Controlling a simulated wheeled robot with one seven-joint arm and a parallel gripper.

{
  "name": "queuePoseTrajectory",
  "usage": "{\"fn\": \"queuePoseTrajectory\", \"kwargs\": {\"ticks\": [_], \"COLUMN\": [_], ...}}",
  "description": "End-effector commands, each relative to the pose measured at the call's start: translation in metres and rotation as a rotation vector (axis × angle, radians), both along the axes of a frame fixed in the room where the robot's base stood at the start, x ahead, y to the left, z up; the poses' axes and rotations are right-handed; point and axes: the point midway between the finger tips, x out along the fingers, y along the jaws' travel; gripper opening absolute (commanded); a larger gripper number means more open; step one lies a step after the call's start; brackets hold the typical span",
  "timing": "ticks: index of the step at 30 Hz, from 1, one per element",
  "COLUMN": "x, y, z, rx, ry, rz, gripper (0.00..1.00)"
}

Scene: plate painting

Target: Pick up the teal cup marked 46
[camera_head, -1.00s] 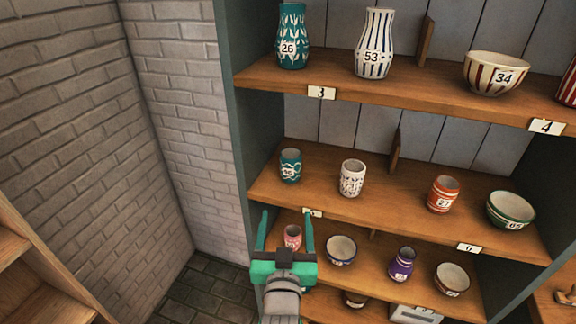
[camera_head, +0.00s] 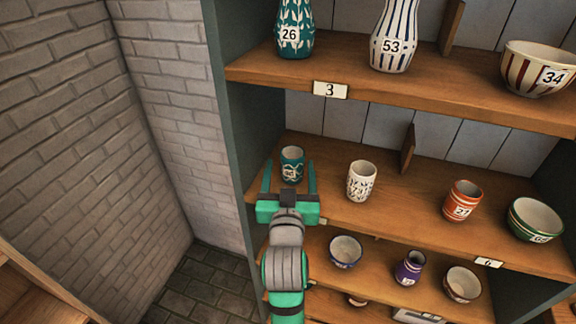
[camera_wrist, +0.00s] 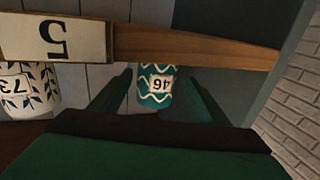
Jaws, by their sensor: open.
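The teal cup marked 46 (camera_head: 292,164) has white wavy lines and stands upright on the middle shelf (camera_head: 330,204), near its left end. It also shows upside down in the wrist view (camera_wrist: 157,87), with its 46 label readable. My gripper (camera_head: 290,172) is open, with its two fingers pointing toward the cup. In the wrist view the cup appears between the fingers (camera_wrist: 160,92), beyond their tips or level with them; I cannot tell how deep. The shelf's front edge with a 5 tag (camera_wrist: 52,38) crosses the wrist view near the cup.
A white patterned cup (camera_head: 361,181) stands to the right on the same shelf, then an orange striped cup (camera_head: 463,201) and a green bowl (camera_head: 534,219). The upper shelf (camera_head: 420,95) overhangs, and a dark side panel (camera_head: 229,120) is close on the left.

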Motion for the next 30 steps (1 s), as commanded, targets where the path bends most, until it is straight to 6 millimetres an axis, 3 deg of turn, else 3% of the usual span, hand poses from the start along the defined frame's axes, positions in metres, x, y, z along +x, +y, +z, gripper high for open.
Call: {"fn": "queuePoseTrajectory", "kwargs": {"ticks": [5,16,25,26,30], "x": [0.011,0.055,0.061,0.061,0.060], "y": [-0.009,0.002,0.003,0.002,0.000], "z": [0.000,-0.001,-0.002,-0.002,-0.002], "rx": [0.000,0.000,0.001,0.001,0.001], "ry": [0.000,-0.001,0.000,0.000,0.000], "rz": [-0.013,0.000,0.001,0.001,-0.002], "gripper": [0.69,0.69,0.69,0.67,0.33]}}
